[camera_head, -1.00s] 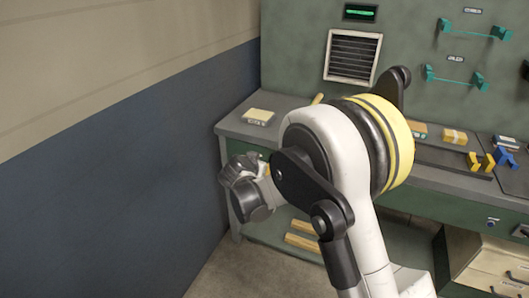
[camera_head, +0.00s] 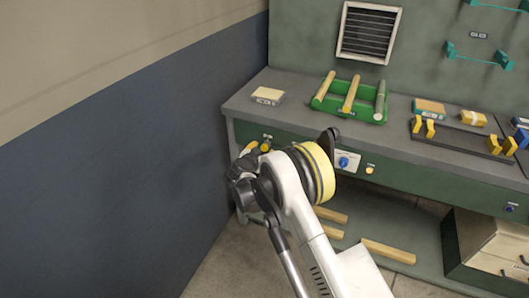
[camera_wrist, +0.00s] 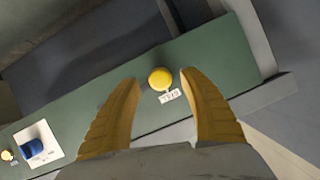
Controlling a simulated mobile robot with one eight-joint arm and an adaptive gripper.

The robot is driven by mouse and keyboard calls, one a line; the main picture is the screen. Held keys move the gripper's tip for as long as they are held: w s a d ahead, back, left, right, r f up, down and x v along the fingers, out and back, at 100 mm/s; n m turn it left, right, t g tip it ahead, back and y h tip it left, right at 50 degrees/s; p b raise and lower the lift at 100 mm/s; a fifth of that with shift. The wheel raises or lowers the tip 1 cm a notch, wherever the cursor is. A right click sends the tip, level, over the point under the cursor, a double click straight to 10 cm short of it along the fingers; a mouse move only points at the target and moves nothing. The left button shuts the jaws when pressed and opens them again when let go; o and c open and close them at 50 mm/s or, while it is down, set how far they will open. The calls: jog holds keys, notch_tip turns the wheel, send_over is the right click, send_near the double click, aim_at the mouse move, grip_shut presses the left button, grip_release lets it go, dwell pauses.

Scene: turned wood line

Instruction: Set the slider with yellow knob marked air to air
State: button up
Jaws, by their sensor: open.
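The yellow knob (camera_wrist: 160,78) is round and sits on the green front panel of the bench, with a small white label (camera_wrist: 170,96) beside it whose text I cannot read. My gripper (camera_wrist: 159,80) is open, its two yellow fingers on either side of the knob in the wrist view, with nothing between them that it clearly grips. Contact and depth are hard to judge. In the head view, my gripper is at the panel's left end, largely hidden by my wrist, and the slider's track cannot be made out.
A blue knob (camera_head: 343,162) on a white plate and a small yellow button (camera_head: 369,170) share the panel. A green tray (camera_head: 322,106) of rods stands on the benchtop. Wooden bars (camera_head: 388,251) lie on the shelf below. A blue wall (camera_head: 120,170) is close on the left.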

jog(key=shift+x, duration=1.2)
grip_shut()
jog(key=s+d, duration=0.4)
jog(key=d, duration=0.7)
jog(key=shift+d, duration=0.35)
jog(key=shift+s, duration=0.15)
